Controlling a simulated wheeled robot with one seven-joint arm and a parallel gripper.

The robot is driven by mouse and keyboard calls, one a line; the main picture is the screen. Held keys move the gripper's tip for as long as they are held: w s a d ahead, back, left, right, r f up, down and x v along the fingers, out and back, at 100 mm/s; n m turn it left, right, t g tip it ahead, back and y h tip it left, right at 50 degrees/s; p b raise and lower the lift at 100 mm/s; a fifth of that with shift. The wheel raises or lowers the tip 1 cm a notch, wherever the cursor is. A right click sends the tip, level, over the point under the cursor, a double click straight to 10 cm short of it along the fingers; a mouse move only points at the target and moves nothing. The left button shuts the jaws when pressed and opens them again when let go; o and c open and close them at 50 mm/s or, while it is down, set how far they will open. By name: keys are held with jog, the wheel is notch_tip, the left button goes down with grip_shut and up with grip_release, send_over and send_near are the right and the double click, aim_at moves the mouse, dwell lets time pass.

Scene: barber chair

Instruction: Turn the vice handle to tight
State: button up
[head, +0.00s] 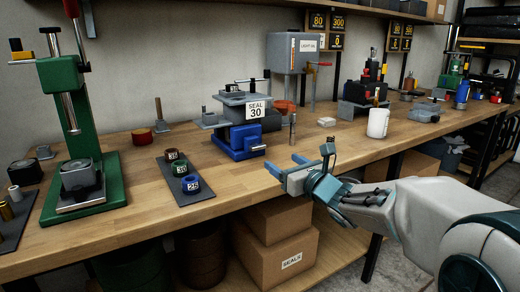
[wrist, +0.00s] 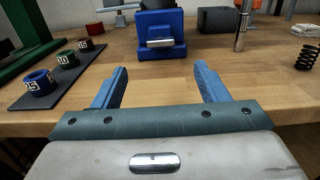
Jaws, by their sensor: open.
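In the wrist view the vice (wrist: 145,22) is ahead of my gripper at the top centre. A pale metal bar (wrist: 160,43), which looks like its handle, lies level across its front face; I cannot tell how tight it is. My gripper (head: 286,166) is open and empty at the bench's front edge, short of the vice and not touching it. Its two blue fingers (wrist: 161,70) point toward the vice.
A dark mat (head: 184,177) with several numbered rings lies left of the vice. A green press (head: 84,140) stands farther left. A thin metal post (head: 292,132) stands right of the vice, and a white mug (head: 378,123) farther right. The bench before the vice is clear.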

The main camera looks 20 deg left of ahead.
aim_at(259, 147)
jog(key=x, duration=1.2)
jog(key=shift+w+a+p, duration=0.2)
jog(key=shift+w+p, duration=0.05)
jog(key=shift+p, duration=0.05)
jog(key=c, duration=1)
